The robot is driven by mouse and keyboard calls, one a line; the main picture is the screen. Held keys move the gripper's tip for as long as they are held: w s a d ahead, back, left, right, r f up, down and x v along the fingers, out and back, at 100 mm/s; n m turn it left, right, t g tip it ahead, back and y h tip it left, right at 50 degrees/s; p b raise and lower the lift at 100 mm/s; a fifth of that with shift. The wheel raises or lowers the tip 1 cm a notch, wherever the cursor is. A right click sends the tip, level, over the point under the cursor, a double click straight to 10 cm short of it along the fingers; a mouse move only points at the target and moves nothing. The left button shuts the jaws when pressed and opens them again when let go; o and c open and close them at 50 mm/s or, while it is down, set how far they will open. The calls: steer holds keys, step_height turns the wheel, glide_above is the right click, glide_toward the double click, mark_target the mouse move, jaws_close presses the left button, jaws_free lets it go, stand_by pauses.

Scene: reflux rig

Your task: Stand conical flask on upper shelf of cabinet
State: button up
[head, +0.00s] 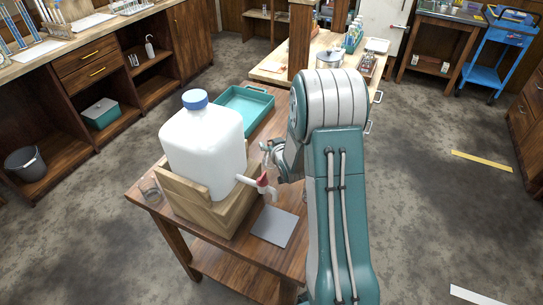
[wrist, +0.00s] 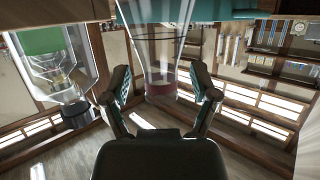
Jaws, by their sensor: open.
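In the wrist view a clear glass vessel (wrist: 158,45), which looks like the conical flask, stands out between my fingers, with a dark reddish band at its narrow end. My gripper (wrist: 160,82) is open, with a gap on both sides of the glass. In the head view my gripper (head: 276,162) is beside the red-handled tap of the white carboy, with small clear glass (head: 267,158) at its fingers. Its outline is too small to tell clearly. I cannot tell which furniture is the cabinet; a wooden unit with open shelves (head: 155,62) stands at the left.
The white carboy (head: 200,140) sits in a wooden stand (head: 215,215) on the table, with its tap (head: 262,186) close to my gripper. A teal tray (head: 272,98), grey mat (head: 272,226) and glass beaker (head: 150,190) are nearby. Floor right of my arm is mostly clear.

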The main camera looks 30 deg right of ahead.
steer(key=shift+a, duration=0.1)
steer(key=c, duration=0.4)
jaws_close()
steer(key=shift+r, duration=0.1)
